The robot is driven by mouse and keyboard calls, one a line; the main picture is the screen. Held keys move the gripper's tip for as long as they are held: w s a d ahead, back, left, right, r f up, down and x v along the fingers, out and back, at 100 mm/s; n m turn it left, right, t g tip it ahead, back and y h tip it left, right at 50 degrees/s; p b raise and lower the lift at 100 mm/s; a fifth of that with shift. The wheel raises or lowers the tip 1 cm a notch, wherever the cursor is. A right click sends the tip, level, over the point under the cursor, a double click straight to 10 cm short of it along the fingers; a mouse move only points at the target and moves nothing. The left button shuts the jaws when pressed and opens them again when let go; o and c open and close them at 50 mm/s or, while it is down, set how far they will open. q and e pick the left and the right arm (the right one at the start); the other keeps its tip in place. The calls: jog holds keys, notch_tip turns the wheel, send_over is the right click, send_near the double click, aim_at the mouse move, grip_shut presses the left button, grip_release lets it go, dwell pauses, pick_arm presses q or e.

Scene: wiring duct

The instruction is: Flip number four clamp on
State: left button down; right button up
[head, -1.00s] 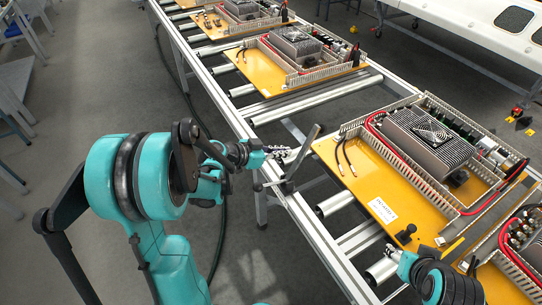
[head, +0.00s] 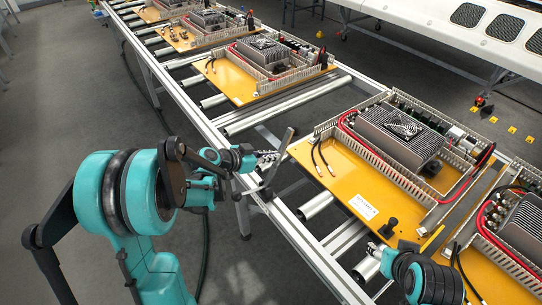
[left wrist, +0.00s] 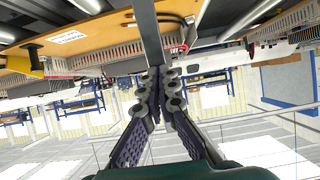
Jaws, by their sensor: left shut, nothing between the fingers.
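My left gripper (head: 270,156) is shut and empty beside the conveyor's near rail. Its dark, ribbed fingers (left wrist: 159,80) are together in the left wrist view. A grey flat metal bar (head: 281,147) stands tilted at the rail, right by the fingertips. The bar (left wrist: 147,30) also runs down toward the fingertips in the left wrist view; I cannot tell whether they touch. I see no number on it and cannot tell whether it is clamp four. My right gripper (head: 374,249) is small and partly hidden near the lower rail, its jaws unclear.
A yellow board (head: 325,182) carries grey slotted ducts, a finned heatsink box (head: 402,135), red cable and two loose black leads. Another yellow board (head: 232,86) lies farther along the rollers (head: 290,104). A black knob (head: 390,226) stands at the near board's edge.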

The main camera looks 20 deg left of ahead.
pick_arm(q)
jog(key=shift+w+d+f+g+y+p, duration=0.1)
jog(key=shift+w+d+g+y+p, duration=0.4)
jog(key=shift+w+d+g+p, duration=0.25)
jog(key=w+d+f+g+y, duration=0.2)
jog(key=w+f+g+y, duration=0.1)
jog(key=f+g, duration=0.1)
jog(key=w+d+f+g+y+p, duration=0.1)
jog(key=w+d+f+g+y, duration=0.2)
jog(key=f, duration=0.3)
jog(key=shift+w+d+f+g+p, duration=0.3)
jog(key=shift+w+f+g, duration=0.1)
jog(key=shift+w, duration=0.35)
jog(key=shift+s+f, duration=0.1)
notch_tip(320, 180, up, 14)
jog(key=p, duration=0.5)
jog(key=shift+r, duration=0.2)
